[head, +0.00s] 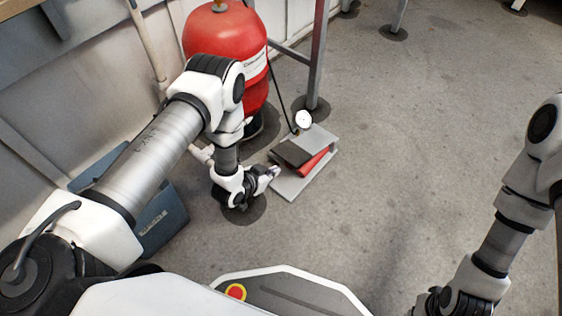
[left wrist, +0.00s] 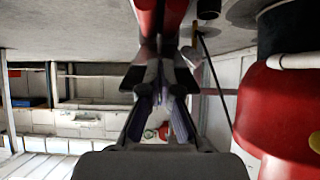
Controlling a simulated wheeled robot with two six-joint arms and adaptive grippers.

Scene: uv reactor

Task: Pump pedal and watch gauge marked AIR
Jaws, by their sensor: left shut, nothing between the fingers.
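The foot pump stands on the floor in the head view. It has a grey base plate (head: 290,187), a dark pedal (head: 293,152) and a red body (head: 313,162). A round white gauge (head: 303,120) is at its far end; its marking and needle are too small to read. My left gripper (head: 274,172) is shut and empty at the pump's near left side, close to the pedal; whether it touches cannot be told. In the left wrist view its fingers (left wrist: 160,82) are together, with red above them. My right gripper (head: 432,302) is cut off at the bottom edge, fingertips hidden.
A red tank (head: 225,42) stands behind my left arm, with a dark hose (head: 280,95) running down towards the pump. A metal post (head: 318,55) rises behind the pump. A blue-grey case (head: 160,222) lies by the wall. The floor to the right is clear.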

